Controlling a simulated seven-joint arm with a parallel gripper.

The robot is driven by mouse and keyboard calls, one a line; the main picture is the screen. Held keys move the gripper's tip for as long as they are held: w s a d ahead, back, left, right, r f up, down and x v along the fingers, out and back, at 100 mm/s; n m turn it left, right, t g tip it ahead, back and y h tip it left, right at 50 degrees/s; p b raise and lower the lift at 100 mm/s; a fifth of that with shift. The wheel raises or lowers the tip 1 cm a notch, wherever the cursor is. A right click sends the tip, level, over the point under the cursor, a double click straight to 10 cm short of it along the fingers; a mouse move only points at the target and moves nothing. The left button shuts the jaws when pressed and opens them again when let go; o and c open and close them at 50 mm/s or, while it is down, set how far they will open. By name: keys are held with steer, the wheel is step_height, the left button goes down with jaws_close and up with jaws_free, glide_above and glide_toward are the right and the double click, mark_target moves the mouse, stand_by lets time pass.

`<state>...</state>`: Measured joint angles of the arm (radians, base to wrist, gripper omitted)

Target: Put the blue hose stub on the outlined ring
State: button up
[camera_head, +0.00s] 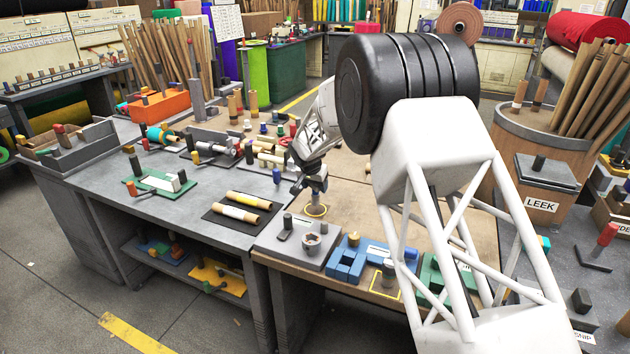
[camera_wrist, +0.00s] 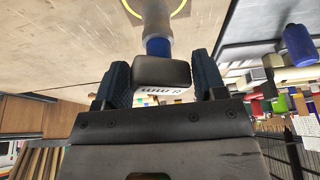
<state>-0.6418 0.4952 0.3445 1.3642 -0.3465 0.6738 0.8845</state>
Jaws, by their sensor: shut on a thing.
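My gripper (camera_head: 316,172) points down over the outlined ring, a yellow circle (camera_head: 308,213) on the tan tabletop. In the wrist view my gripper (camera_wrist: 160,84) is shut on the dark block-shaped grip of the blue hose stub (camera_wrist: 158,47). The stub shows a blue band below the grip and a greyish body (camera_head: 316,198) below that. It looks upright, with its lower end inside the ring's outline; I cannot tell whether it touches the table. Part of the yellow ring (camera_wrist: 181,9) shows at the wrist view's top edge, partly hidden by the stub.
A grey fixture block (camera_head: 290,252) and a blue block (camera_head: 345,262) stand in front of the ring. A dark mat (camera_head: 222,222) with tan rolls lies to the left. Several small rolls and pegs crowd behind left. My arm hides much of the right side.

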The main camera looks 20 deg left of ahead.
steer(key=shift+f, duration=0.45)
steer(key=shift+f, duration=0.5)
stand_by(0.7)
steer(key=o, duration=1.5)
steer(key=shift+c, duration=0.2)
steer(key=v, duration=0.7)
steer(key=shift+r, duration=0.35)
steer(key=shift+s, duration=0.1)
